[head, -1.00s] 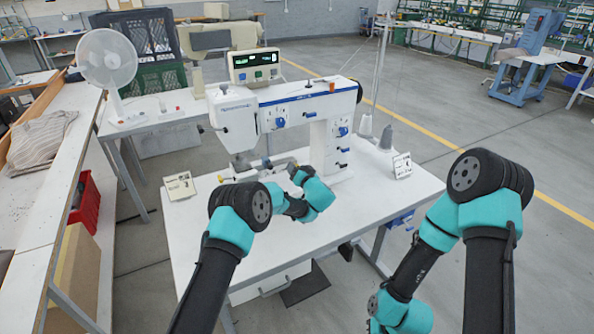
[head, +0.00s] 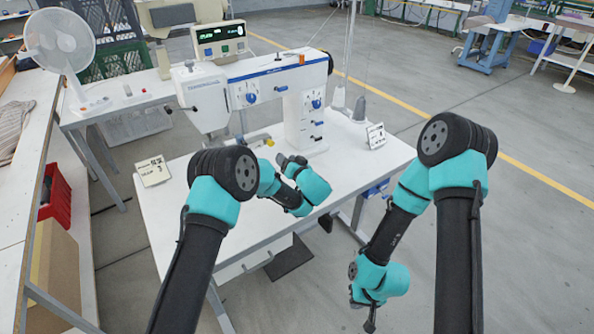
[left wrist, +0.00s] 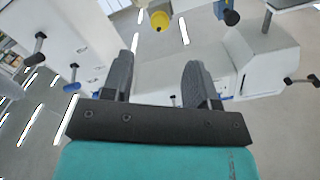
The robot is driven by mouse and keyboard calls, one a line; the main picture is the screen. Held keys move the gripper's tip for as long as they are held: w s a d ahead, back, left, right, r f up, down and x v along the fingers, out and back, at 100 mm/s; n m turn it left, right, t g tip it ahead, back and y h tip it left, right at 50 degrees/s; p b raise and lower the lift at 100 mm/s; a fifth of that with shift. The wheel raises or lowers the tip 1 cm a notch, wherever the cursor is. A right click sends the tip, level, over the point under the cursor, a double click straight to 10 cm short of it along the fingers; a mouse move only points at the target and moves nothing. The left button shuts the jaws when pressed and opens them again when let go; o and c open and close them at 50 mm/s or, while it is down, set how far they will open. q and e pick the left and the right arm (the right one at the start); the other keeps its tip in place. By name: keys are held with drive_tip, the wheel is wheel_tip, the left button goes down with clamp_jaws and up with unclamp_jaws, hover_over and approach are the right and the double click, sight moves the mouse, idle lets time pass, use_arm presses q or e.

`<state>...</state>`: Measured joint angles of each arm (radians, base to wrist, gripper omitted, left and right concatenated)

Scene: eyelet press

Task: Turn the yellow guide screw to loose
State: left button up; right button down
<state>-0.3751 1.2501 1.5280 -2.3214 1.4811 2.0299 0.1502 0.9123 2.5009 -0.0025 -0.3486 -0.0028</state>
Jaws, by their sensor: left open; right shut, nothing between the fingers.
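The yellow guide screw (left wrist: 159,20) shows at the top of the left wrist view as a round yellow knob. In the head view a small yellow spot (head: 269,142) on the machine bed looks like the same screw. My left gripper (left wrist: 158,72) is open and empty, its two dark fingers pointing towards the screw with a visible gap before it. In the head view my left gripper (head: 289,161) is beside the bed, partly hidden by its own wrist. My right gripper (head: 366,312) hangs low in front of the table, shut and empty.
The white eyelet press (head: 262,85) stands on a white table (head: 180,215). The table's front left is clear.

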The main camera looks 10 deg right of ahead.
use_arm(q)
drive_tip(key=v, duration=0.6)
drive_tip(key=shift+s+d, duration=0.2)
drive_tip(key=shift+s, duration=0.1)
